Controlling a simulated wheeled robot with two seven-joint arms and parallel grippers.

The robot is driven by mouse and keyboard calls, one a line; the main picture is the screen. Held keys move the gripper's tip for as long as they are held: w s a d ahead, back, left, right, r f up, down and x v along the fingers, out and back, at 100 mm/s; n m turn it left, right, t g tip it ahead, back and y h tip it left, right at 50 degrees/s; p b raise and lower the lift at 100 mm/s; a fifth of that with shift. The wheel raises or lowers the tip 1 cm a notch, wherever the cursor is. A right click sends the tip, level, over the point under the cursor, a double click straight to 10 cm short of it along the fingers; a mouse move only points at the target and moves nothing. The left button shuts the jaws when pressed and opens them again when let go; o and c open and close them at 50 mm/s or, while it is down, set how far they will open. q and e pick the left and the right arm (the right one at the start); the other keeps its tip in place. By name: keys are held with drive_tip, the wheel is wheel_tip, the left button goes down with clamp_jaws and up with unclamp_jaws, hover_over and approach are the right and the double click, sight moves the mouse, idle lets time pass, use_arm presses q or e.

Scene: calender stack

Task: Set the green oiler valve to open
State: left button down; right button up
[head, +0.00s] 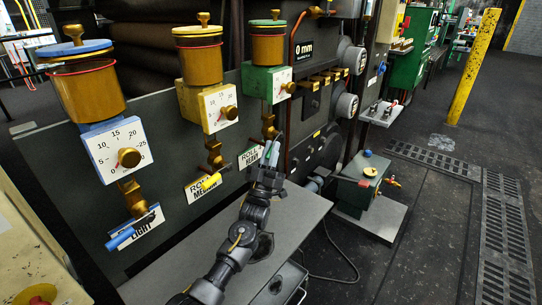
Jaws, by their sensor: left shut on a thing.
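The green oiler (266,82) is the rightmost of three on the dark panel, with a brass cup, a green lid and a white dial. Its brass valve (268,128) hangs below the dial, above a label reading ROLL and partly covered. My left gripper (271,153) reaches up from below and is shut at the valve's green handle. The fingers hide most of the handle, so its exact angle is hard to tell. My right gripper is not in view.
The yellow oiler (200,55) and blue oiler (88,85) stand to the left, with their yellow handle (211,181) and blue handle (121,239) low on the panel. A grey shelf (180,262) lies below. A green box (360,185) stands right; open floor lies beyond.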

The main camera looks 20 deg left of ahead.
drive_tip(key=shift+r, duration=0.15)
use_arm(q)
drive_tip(key=c, duration=1.4)
unclamp_jaws()
